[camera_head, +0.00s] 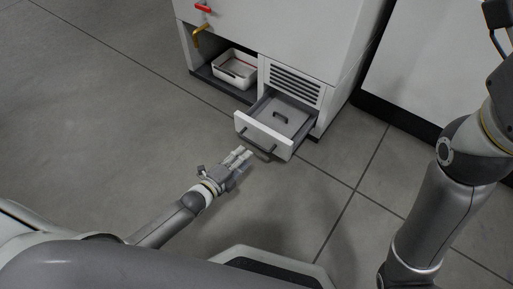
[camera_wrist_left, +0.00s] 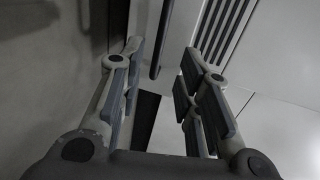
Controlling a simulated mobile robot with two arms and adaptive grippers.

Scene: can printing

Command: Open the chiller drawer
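The chiller drawer (camera_head: 263,132) stands pulled out from the lower right of the white machine, below a vent. Its white front has a dark bar handle (camera_head: 258,150), and a grey lid with a small dark handle (camera_head: 281,119) shows inside. My left gripper (camera_head: 242,154) is just in front of the drawer front, close to the bar handle. In the left wrist view my left gripper (camera_wrist_left: 160,52) has its fingers apart with nothing held between them; a dark bar (camera_wrist_left: 162,38) shows beyond the fingertips. My right arm shows at the right, but its gripper does not.
The white machine (camera_head: 290,40) has a red handle (camera_head: 203,8) and a brass tap (camera_head: 200,36) above an open bay. A white tray (camera_head: 235,69) sits in the bay. Another white cabinet (camera_head: 430,60) stands at the right. The tiled floor (camera_head: 100,110) at the left is clear.

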